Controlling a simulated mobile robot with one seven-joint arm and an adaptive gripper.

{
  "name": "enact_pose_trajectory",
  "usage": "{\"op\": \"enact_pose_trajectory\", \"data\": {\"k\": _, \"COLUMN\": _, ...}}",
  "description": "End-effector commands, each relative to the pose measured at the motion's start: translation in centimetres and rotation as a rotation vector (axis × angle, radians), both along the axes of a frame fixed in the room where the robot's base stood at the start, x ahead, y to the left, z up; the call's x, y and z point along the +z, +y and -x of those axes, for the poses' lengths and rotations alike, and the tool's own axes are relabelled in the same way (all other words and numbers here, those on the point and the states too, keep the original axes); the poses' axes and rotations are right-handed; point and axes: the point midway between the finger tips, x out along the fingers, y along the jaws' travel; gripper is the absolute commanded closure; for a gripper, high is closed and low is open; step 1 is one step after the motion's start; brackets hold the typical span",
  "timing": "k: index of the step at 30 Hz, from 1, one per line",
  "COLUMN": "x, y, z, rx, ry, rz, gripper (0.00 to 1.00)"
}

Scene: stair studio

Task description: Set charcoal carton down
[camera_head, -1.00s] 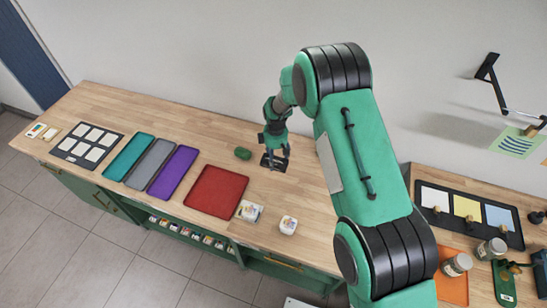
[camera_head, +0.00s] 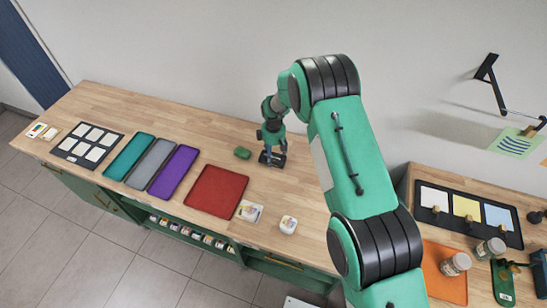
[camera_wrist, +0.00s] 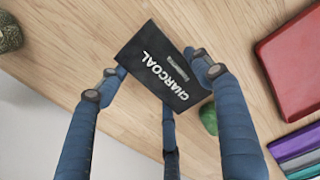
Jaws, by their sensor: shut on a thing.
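The charcoal carton (camera_wrist: 165,68) is a small black box with white "CHARCOAL" lettering, held between the fingers of my gripper (camera_wrist: 152,85) in the wrist view. In the head view my gripper (camera_head: 272,156) is low over the wooden counter, and the dark carton (camera_head: 266,158) shows between its fingers. I cannot tell whether the carton touches the counter. Its underside is hidden.
A green object (camera_head: 242,153) lies just left of the gripper. A red tray (camera_head: 216,191) is to the front left, with purple (camera_head: 173,171), grey and teal trays beyond. A white jar (camera_head: 288,225) stands near the front edge. Bare counter (camera_head: 300,185) lies around the gripper.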

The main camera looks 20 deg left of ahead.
Motion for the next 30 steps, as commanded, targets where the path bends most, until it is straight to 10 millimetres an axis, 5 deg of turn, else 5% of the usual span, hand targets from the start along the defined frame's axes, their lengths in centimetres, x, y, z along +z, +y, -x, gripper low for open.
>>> {"op": "enact_pose_trajectory", "data": {"k": 6, "x": -1.7, "y": 0.0, "z": 0.0, "rx": 0.000, "ry": 0.000, "rz": 0.000, "gripper": 0.61}}
{"op": "enact_pose_trajectory", "data": {"k": 20, "x": -2.2, "y": 0.0, "z": 0.0, "rx": 0.000, "ry": 0.000, "rz": 0.000, "gripper": 0.61}}
{"op": "enact_pose_trajectory", "data": {"k": 21, "x": -2.3, "y": 0.0, "z": 0.0, "rx": 0.000, "ry": 0.000, "rz": 0.000, "gripper": 0.33}}
{"op": "enact_pose_trajectory", "data": {"k": 24, "x": -2.2, "y": 0.0, "z": 0.0, "rx": 0.000, "ry": 0.000, "rz": 0.000, "gripper": 0.16}}
{"op": "enact_pose_trajectory", "data": {"k": 30, "x": -2.2, "y": 0.0, "z": 0.0, "rx": 0.000, "ry": 0.000, "rz": 0.000, "gripper": 0.16}}
